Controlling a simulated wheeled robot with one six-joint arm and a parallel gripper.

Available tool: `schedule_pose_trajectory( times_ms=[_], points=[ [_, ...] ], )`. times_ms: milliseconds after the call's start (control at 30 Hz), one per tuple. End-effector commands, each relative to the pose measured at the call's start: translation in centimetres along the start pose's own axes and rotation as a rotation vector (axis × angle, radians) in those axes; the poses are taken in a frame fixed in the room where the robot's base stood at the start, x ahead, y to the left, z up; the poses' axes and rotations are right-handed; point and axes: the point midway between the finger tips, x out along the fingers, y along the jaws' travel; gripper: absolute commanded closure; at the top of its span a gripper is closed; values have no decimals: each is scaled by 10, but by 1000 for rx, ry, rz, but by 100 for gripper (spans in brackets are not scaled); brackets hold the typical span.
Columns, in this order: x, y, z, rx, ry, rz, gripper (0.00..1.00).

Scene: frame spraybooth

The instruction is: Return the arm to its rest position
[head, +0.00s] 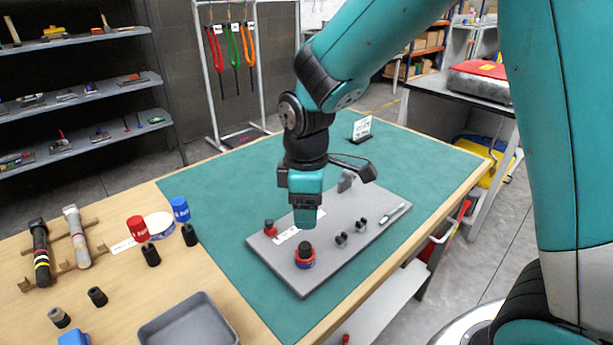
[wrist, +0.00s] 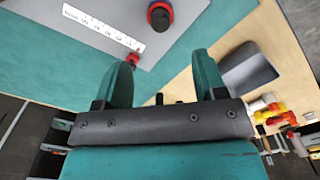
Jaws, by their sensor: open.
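My teal arm reaches over the workbench, with its gripper (head: 306,222) pointing down above the grey board (head: 340,262). In the wrist view my gripper (wrist: 163,72) has its two teal fingers apart with nothing between them. A black-topped part with a red and blue base (head: 304,256) stands on the board just below the gripper in the head view. It also shows beyond the fingertips in the wrist view (wrist: 160,15). A small red part (head: 270,228) sits near the board's left corner. I cannot tell the exact height of the gripper above the board.
The board lies on a green mat (head: 225,195). A grey tray (head: 188,325), red can (head: 137,228), blue can (head: 180,208) and two flashlight-like tools (head: 76,236) are on the wooden left part. A small sign (head: 362,128) stands at the back. Shelves (head: 80,92) stand behind, left.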

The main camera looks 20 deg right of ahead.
Motion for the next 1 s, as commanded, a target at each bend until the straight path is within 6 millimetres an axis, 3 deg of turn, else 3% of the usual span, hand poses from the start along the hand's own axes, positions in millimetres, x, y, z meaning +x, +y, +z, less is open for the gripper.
schedule_pose_trajectory(
  times_ms=[100,300,633,767,1000],
  points=[
    [-29,1,-1,0,4,4,35],
    [-58,0,0,0,1,1,35],
    [-70,-8,2,20,14,-4,35],
    [-84,-49,10,125,92,-34,35],
    [-100,-154,33,387,246,-176,35]
  ],
)
